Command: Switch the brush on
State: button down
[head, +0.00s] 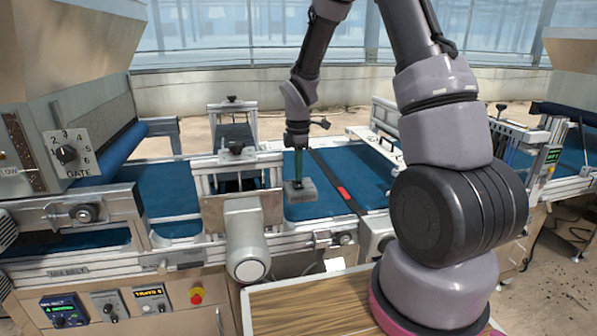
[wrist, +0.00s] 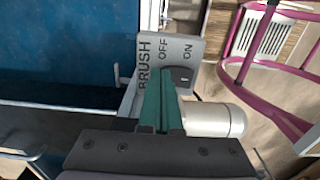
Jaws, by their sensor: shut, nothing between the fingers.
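The brush switch box is a grey block (head: 303,194) at the middle of the machine in the head view. In the wrist view the box (wrist: 166,49) carries the words BRUSH, OFF and ON. A black switch part (wrist: 181,74) sits on it below the words, partly hidden by my fingers; I cannot tell which position it is in. My gripper (head: 298,178) points down over the box, with its dark green fingers shut and empty. In the wrist view the fingertips (wrist: 161,80) are close beside the black switch part; whether they touch it is unclear.
A blue belt (head: 345,180) runs under the frames. A metal bridge frame (head: 243,208) with a grey motor (head: 247,240) stands left of the box. A GATE dial (head: 66,154) and a red button (head: 196,294) are at the left. A pink rail (wrist: 245,60) shows in the wrist view.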

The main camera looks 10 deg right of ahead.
jog(key=shift+f, duration=0.25)
dwell(0.3)
jog(key=shift+s+r, duration=0.4)
jog(key=shift+s, duration=0.25)
jog(key=shift+r, duration=0.1)
notch_tip(320, 180, up, 11)
jog(key=shift+f, duration=0.2)
dwell(0.3)
